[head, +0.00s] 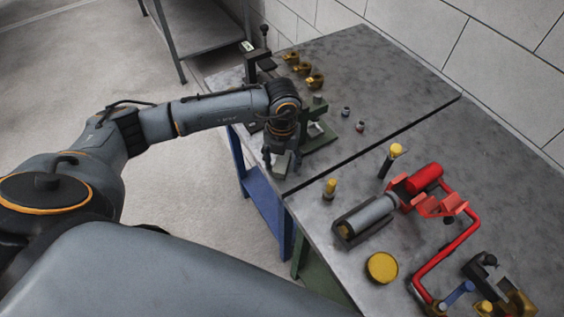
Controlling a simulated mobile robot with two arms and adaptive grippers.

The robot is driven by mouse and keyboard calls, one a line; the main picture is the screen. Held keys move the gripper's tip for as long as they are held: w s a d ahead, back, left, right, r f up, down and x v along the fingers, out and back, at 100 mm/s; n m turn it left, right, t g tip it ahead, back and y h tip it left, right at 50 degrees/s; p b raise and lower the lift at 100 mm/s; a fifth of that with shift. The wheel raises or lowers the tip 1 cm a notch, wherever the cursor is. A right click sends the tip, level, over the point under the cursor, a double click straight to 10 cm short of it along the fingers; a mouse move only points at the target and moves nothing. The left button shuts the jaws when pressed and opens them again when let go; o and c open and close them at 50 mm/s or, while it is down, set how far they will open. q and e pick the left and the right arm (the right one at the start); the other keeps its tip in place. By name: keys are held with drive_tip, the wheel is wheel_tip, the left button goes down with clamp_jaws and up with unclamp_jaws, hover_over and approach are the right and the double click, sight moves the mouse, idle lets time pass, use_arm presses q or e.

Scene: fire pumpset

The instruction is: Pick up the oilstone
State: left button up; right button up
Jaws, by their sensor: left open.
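A small grey-green block, which looks like the oilstone (281,163), lies near the front edge of the far workbench. My left gripper (282,160) points down over it, with one finger on each side of the block. The fingers are open, and I cannot tell whether either one touches it. The gripper and wrist hide the block's back end. My right gripper is not in view.
A dark green fixture (318,138) stands close behind the gripper. Brass fittings (302,69) and two small parts lie farther back. The near bench holds a grey-and-red pump assembly (370,212), a red pipe (447,255) and a yellow disc (381,267).

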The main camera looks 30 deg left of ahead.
use_arm(q)
clamp_jaws()
drive_tip(key=shift+r, duration=0.15)
drive_tip(key=shift+r+b, duration=0.55)
drive_tip(key=shift+r, duration=0.05)
drive_tip(key=s+d+r+b, duration=0.3)
drive_tip(key=s+r+b, duration=0.1)
drive_tip(key=s+r, duration=0.7)
drive_tip(key=shift+s+r, duration=0.3)
drive_tip(key=shift+s, duration=1.05)
